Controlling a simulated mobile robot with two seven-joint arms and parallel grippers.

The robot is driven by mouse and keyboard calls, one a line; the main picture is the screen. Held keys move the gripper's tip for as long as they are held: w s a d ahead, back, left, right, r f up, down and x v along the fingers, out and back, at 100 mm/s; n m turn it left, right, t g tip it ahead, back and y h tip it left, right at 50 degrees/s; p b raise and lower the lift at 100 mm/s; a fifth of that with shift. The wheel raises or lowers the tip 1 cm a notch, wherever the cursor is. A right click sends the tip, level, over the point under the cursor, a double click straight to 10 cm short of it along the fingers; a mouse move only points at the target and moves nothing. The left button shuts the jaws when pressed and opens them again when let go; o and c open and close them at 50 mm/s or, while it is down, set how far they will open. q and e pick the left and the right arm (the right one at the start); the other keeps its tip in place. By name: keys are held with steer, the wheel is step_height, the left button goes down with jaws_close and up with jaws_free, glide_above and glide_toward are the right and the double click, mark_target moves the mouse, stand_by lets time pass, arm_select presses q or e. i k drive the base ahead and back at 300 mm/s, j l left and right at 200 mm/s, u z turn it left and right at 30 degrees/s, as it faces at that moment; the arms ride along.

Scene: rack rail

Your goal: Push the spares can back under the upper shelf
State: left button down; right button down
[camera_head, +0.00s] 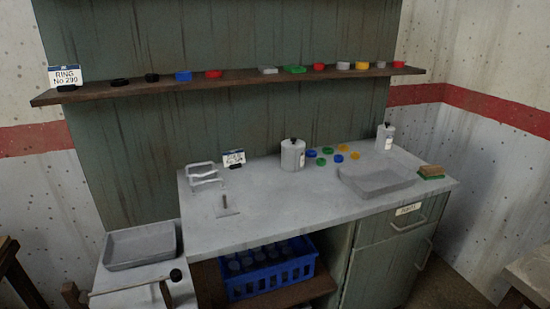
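The upper shelf (230,79) is a long dark wooden board on the green back panel, above the worktop. Small black, blue, red, green and yellow pieces stand along it. Neither of my grippers is visible in the head view.
A white bottle (384,138) stands at the back right. A shallow grey tray (410,184) lies on the right, beside a brown-and-green brush-like block (431,172). Wire holders (204,174) stand on the left. A blue crate (270,283) sits below. The front middle worktop is clear.

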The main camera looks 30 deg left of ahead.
mark_target(292, 160)
steer(key=i+l+u, duration=0.1)
steer(key=i+u, duration=0.2)
steer(key=i, duration=0.15)
steer(key=i+l+u, duration=0.3)
steer(key=i, duration=0.2)
